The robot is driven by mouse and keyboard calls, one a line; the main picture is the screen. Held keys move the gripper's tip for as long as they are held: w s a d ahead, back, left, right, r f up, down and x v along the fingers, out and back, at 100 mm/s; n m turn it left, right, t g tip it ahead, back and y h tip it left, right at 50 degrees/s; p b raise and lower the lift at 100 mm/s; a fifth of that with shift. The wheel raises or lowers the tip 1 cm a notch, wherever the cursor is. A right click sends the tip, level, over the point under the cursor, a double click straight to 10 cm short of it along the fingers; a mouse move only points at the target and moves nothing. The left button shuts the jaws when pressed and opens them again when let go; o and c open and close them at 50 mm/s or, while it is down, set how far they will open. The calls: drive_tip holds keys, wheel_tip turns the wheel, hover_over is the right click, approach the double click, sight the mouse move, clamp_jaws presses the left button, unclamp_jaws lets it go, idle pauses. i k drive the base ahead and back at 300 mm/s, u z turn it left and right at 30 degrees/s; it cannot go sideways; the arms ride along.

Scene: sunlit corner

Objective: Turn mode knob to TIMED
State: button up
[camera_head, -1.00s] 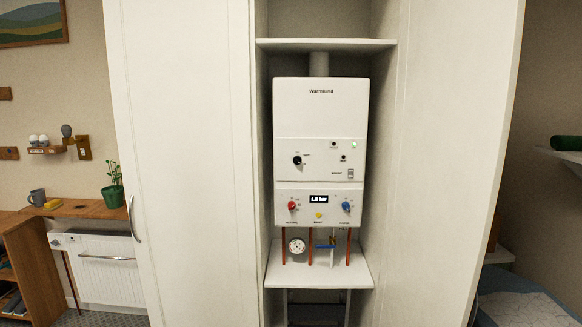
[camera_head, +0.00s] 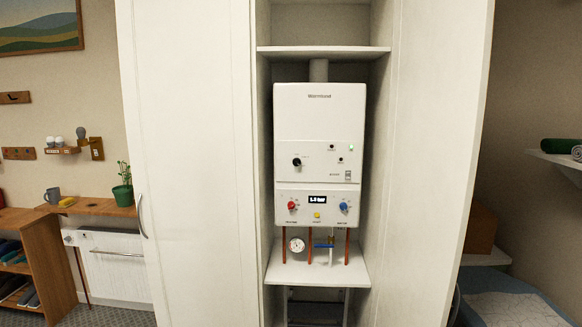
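The mode knob, a small black dial (camera_head: 297,162), sits on the upper control panel of the white boiler (camera_head: 320,112). Its label marks are too small to read. A green light (camera_head: 350,149) glows to its right, with two small black buttons and a small switch (camera_head: 348,175) near it. Below are a red knob (camera_head: 292,206), a display (camera_head: 317,199) reading about 1.5 bar, a yellow button (camera_head: 317,214) and a blue knob (camera_head: 343,208). My gripper is not in view.
The boiler hangs inside a narrow white cupboard; its open doors (camera_head: 190,160) stand on both sides. A shelf (camera_head: 330,274) below has a round gauge (camera_head: 297,245) and a blue-handled valve (camera_head: 324,245) above it. A desk with a plant (camera_head: 122,190) stands left.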

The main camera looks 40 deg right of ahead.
sight(296, 162)
drive_tip(key=z, duration=0.1)
drive_tip(key=i, duration=0.95)
drive_tip(key=u, duration=0.05)
